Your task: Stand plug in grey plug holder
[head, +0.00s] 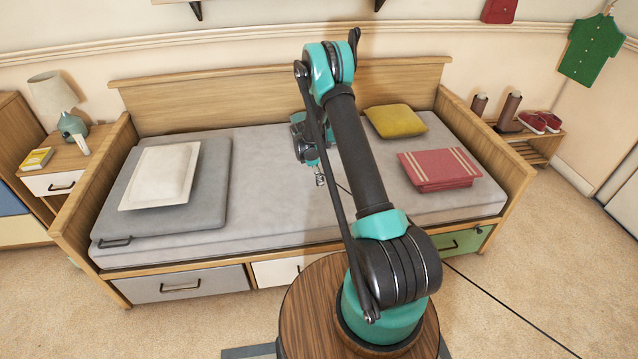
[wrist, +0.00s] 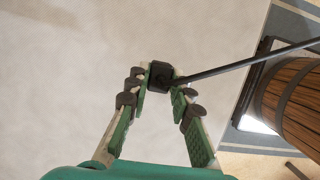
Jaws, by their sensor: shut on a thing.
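My gripper (wrist: 160,88) is shut on a small dark plug (wrist: 160,72), held between the fingertips in the wrist view. A black cable (wrist: 240,63) runs from the plug to the right. In the head view my gripper (head: 320,179) is above the middle of the bed, partly behind my arm; the plug is too small to make out there. The cable (head: 505,303) shows again at the lower right, crossing the floor. I cannot make out a grey plug holder in either view.
The bed (head: 275,185) has a grey mat (head: 215,190) with a white pillow (head: 160,175) at left, and a yellow cushion (head: 396,121) and red folded cloth (head: 440,169) at right. A nightstand (head: 70,165) with a lamp (head: 55,98) stands left. The bed's middle is clear.

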